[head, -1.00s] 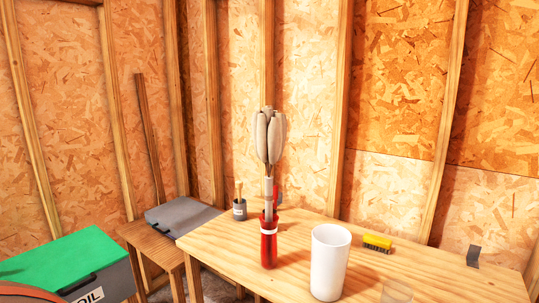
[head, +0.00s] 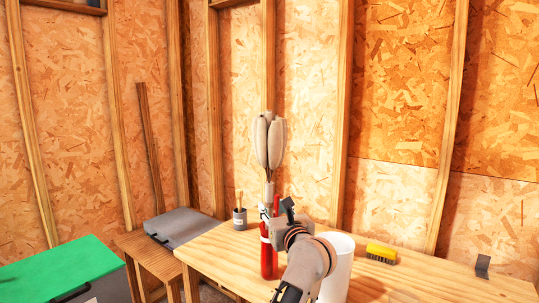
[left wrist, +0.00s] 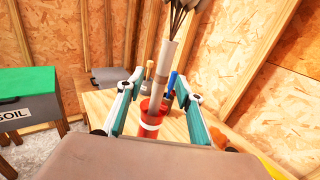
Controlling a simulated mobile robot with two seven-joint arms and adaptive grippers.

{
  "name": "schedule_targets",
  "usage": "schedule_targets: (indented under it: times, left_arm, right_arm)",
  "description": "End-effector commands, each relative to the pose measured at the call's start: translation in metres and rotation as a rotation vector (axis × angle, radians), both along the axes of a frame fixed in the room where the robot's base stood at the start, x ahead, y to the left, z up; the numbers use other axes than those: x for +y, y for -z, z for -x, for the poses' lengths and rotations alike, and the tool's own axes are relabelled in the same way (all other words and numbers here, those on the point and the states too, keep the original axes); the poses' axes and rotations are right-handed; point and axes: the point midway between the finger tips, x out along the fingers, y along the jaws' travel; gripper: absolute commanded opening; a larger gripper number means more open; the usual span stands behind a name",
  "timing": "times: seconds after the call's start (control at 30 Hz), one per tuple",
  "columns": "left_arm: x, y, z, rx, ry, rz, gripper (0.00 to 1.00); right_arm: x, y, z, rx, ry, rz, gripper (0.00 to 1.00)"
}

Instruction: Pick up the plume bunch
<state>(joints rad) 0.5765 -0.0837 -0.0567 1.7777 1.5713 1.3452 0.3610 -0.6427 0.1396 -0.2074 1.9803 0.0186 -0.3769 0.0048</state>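The plume bunch (head: 269,142) has pale beige heads on a slim stem. It stands upright in a red holder (head: 268,262) with a white band on the wooden table. In the left wrist view its light grip or stem (left wrist: 164,72) rises from the red holder (left wrist: 150,119), with dark plume bases at the top edge. My left gripper (head: 275,208) is at the stem just above the holder. In the left wrist view the left gripper (left wrist: 157,80) is open, its fingers apart on either side of the stem. My right gripper is not in view.
A white cylinder (head: 343,262) stands right of the holder, partly hidden by my left arm. A yellow brush (head: 381,253) lies behind it on the table (head: 450,285). A grey pot (head: 240,216) stands behind left. A grey case (head: 183,227) and green-lidded box (head: 60,268) are left.

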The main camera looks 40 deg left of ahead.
Motion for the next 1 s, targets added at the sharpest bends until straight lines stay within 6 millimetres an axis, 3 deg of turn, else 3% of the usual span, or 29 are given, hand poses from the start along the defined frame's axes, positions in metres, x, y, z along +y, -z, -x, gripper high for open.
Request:
schedule_targets:
  times: [0.5,0.83,0.87,1.0]
  left_arm:
    - [0.046,-0.001,-0.044,0.003,-0.003,-0.007,0.36]
    - [0.051,0.0,-0.048,0.004,-0.002,-0.007,0.36]
    - [0.051,0.0,-0.048,0.004,-0.002,-0.007,0.34]
    - [0.051,0.0,-0.048,0.004,-0.002,-0.007,0.0]
  right_arm:
    - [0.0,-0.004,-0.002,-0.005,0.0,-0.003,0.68]
    - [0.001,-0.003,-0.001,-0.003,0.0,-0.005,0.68]
    - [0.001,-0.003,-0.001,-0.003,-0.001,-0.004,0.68]
    - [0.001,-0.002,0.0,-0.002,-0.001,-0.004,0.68]
